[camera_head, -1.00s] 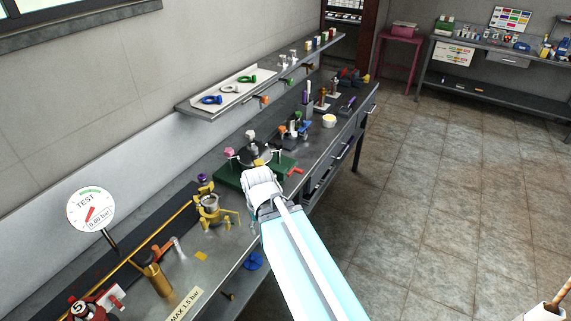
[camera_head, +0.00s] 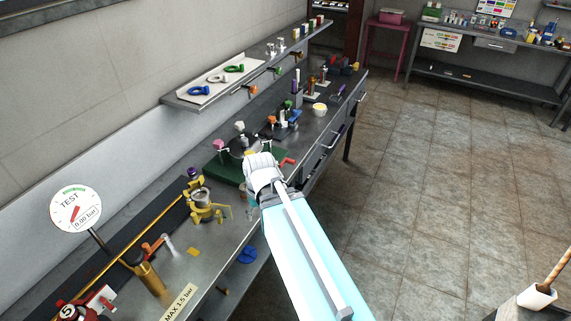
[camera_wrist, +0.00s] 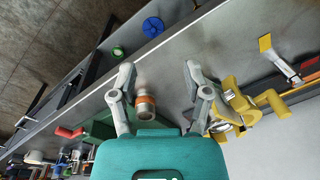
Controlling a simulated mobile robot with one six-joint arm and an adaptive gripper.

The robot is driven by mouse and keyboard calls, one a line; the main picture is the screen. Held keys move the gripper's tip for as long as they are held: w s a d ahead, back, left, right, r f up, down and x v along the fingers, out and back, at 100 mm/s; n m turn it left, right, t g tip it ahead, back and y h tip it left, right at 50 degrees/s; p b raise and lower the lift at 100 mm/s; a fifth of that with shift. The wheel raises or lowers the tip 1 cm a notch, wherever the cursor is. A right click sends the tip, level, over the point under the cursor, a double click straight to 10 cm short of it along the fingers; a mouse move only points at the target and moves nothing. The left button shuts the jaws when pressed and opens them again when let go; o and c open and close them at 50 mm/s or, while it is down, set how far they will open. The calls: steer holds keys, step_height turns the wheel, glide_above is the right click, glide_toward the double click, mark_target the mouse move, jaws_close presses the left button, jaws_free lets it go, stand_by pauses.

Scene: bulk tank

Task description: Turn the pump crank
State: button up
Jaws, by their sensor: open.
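My gripper (camera_wrist: 158,72) is open and empty in the wrist view, its fingers pointing over the bench top. In the head view its back (camera_head: 262,168) shows over the bench's front edge, and its fingers are hidden there. A metal cylinder with an orange band (camera_wrist: 146,106) lies between and below the fingers in the wrist view. A brass cylinder (camera_head: 148,277) with an orange-red handle (camera_head: 156,246) stands at lower left, well away from my gripper. I cannot tell for sure which handle is the pump crank. A round TEST gauge (camera_head: 75,209) reads 0.00 bar.
A yellow clamp fixture (camera_wrist: 240,105) stands close to the right finger in the wrist view. A green base (camera_head: 222,168) with a red handle (camera_head: 287,162) sits near my gripper. A wall shelf (camera_head: 180,101) holds rings. Floor (camera_head: 430,190) right of the bench is clear.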

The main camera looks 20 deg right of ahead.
steer(key=w+d+f+n+t+y+b, duration=0.2)
steer(key=w+d+f+n+y+b, duration=0.1)
steer(key=w+f+n+y+b, duration=0.25)
steer(key=n+t+y+b, duration=0.5)
steer(key=n+t+b, duration=0.7)
steer(key=b, duration=0.8)
glide_toward(287, 160)
steer(key=v, duration=0.4)
steer(key=shift+w+f+h, duration=0.2)
steer(key=shift+f+h, duration=0.05)
steer(key=x, duration=1.3)
steer(key=shift+w+a, duration=0.25)
steer(key=shift+w, duration=0.05)
